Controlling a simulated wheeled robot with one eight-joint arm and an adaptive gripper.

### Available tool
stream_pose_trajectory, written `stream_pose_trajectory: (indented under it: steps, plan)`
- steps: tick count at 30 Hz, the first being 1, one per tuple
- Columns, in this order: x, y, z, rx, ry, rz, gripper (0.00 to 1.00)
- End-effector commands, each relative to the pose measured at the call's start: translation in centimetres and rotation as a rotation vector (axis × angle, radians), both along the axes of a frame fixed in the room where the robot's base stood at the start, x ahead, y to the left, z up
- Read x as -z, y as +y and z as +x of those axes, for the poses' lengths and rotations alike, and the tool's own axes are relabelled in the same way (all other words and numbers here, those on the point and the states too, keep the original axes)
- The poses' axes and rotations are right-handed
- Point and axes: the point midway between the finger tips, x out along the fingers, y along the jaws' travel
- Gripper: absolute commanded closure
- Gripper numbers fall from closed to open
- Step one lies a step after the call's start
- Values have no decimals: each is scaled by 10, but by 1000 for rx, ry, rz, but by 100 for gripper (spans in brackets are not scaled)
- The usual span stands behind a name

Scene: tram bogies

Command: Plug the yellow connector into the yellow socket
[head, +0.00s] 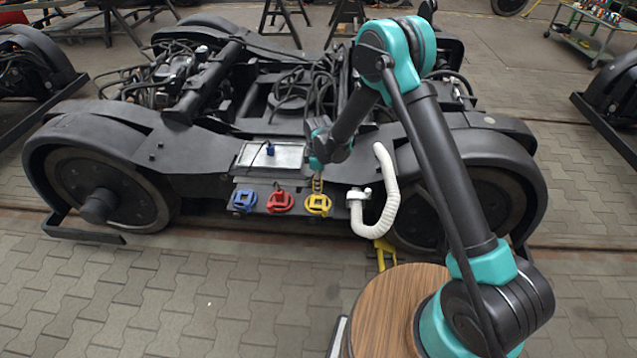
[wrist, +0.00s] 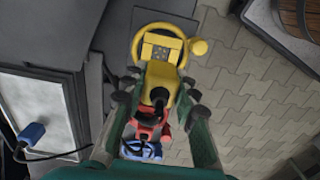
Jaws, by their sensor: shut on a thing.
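My gripper (wrist: 160,88) is shut on the yellow connector (wrist: 161,77), whose dark rear end points toward the camera. The yellow socket (wrist: 158,39) has a round rim, a square face with small dark holes, and a round yellow cap at its side. Its face shows just beyond the connector. I cannot tell whether the connector touches it. In the head view my gripper (head: 318,166) is above the yellow socket (head: 318,204) on the bogie's side, with yellow between them.
A red socket (head: 280,201) and a blue socket (head: 243,200) sit left of the yellow one. A blue connector (head: 270,149) with a black cable lies on a pale tray (head: 290,157). A white ribbed hose (head: 388,197) hangs close on the right.

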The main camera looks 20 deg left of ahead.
Motion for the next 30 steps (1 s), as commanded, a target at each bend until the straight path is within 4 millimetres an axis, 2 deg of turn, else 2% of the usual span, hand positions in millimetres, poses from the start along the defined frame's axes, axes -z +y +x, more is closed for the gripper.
stream_pose_trajectory:
  steps: [5,21,30]
  plan:
    - [6,0,0,0,0,0,100]
    - [49,0,0,0,0,0,100]
    - [58,0,0,0,0,0,100]
